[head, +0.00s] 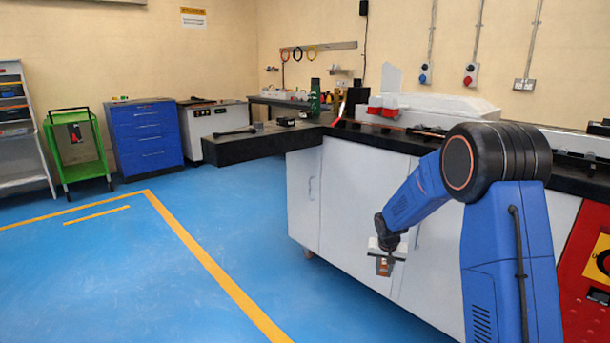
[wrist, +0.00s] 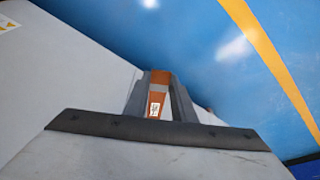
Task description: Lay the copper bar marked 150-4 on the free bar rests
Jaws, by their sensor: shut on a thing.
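My gripper (head: 385,258) hangs low in front of the white cabinet doors, clear of the worktop. It is shut on a copper bar (wrist: 158,88), which shows between the two dark fingers in the wrist view, with a grey band across it. A small white label (wrist: 154,110) is on the bar, but its print is too small to read. A short end of the bar also shows below the fingers in the head view (head: 384,267). I cannot make out the free bar rests in either view.
The black worktop (head: 370,141) runs behind my arm, with a white machine (head: 440,107) and red-and-white parts (head: 382,106) on it. A red panel (head: 590,262) stands at the right. A blue drawer cabinet (head: 146,137) and green trolley (head: 78,150) stand far left. The blue floor is clear.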

